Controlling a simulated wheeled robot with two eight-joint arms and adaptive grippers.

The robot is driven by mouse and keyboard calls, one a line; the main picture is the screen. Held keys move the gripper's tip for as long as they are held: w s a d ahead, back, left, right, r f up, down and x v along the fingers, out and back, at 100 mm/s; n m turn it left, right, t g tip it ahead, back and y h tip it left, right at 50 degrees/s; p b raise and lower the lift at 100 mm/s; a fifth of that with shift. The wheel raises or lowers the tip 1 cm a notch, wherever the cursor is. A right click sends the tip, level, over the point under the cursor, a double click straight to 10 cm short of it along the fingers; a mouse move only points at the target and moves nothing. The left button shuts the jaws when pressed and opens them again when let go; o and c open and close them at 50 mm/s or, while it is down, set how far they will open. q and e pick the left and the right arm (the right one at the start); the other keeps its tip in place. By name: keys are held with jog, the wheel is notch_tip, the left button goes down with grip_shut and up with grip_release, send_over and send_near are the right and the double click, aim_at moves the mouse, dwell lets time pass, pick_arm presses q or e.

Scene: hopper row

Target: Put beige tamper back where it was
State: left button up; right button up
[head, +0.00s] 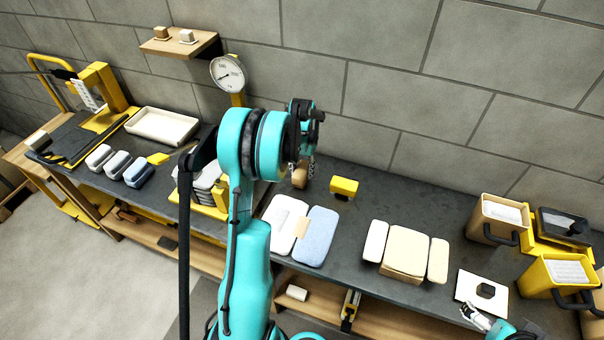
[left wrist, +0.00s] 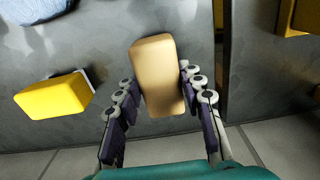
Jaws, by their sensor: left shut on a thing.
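The beige tamper (left wrist: 158,75) is a rounded tan block. My left gripper (left wrist: 157,80) is shut on it, with a finger on each side. In the head view the tan block (head: 299,176) shows just below my left wrist, near the back of the dark bench; my arm hides much of the gripper. Whether the block touches the bench is hard to tell. A yellow block (head: 343,188) stands to its right and also shows in the left wrist view (left wrist: 54,96). My right gripper (head: 476,318) is partly in view at the lower right; its fingers are unclear.
White and blue pads (head: 317,236) lie in front of my left gripper. Beige pads (head: 404,250) lie to the right, then yellow-and-tan bins (head: 496,219). A dial gauge (head: 229,75) and small shelf (head: 178,44) are behind left. Bare bench (head: 400,200) lies along the wall.

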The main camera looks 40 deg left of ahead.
pick_arm(q)
jog(key=shift+f, duration=0.35)
jog(key=shift+r, duration=0.1)
jog(key=o, duration=0.9)
jog(key=shift+f, duration=0.2)
jog(key=o, duration=0.4)
